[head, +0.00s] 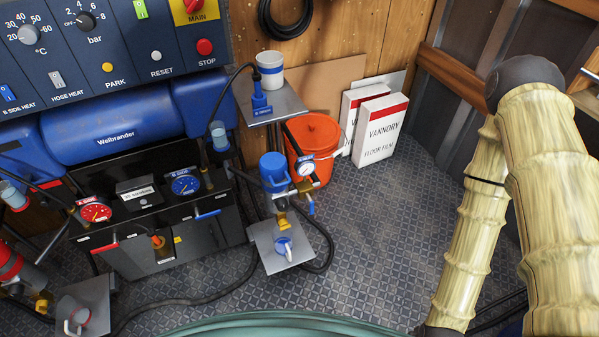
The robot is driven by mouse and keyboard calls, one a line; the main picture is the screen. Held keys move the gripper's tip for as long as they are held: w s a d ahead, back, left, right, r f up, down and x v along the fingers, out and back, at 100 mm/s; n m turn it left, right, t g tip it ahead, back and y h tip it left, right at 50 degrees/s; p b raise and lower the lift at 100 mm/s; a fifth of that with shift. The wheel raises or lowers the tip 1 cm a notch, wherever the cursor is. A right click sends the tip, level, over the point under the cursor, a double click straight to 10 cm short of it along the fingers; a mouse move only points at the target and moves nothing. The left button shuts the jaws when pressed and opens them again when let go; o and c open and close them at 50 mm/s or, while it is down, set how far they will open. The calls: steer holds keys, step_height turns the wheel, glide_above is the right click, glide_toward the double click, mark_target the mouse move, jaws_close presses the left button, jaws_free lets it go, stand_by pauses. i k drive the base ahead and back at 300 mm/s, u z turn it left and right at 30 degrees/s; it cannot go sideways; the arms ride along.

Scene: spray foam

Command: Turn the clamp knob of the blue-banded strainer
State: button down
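The blue-banded strainer (273,173) stands upright right of the black machine, in the middle of the head view. It has a blue top and a pressure gauge (305,166) on its right side. Brass fittings (307,185) and a small blue handle sit below the gauge. I cannot tell for sure which small part is its clamp knob. My gripper is not in view. Only my arm, in a pale yellow cover, shows at the right, well apart from the strainer.
A metal plate with a white-and-blue cup (284,247) is below the strainer. A raised shelf (290,104) holds a white pot (270,70). An orange bucket (313,141) and boxes (379,130) stand behind. Black hoses run along the floor (370,240), which is mostly clear toward my arm.

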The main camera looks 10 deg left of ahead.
mark_target(282, 205)
steer(key=z, duration=1.75)
steer(key=k, duration=0.85)
steer(key=u, duration=1.75)
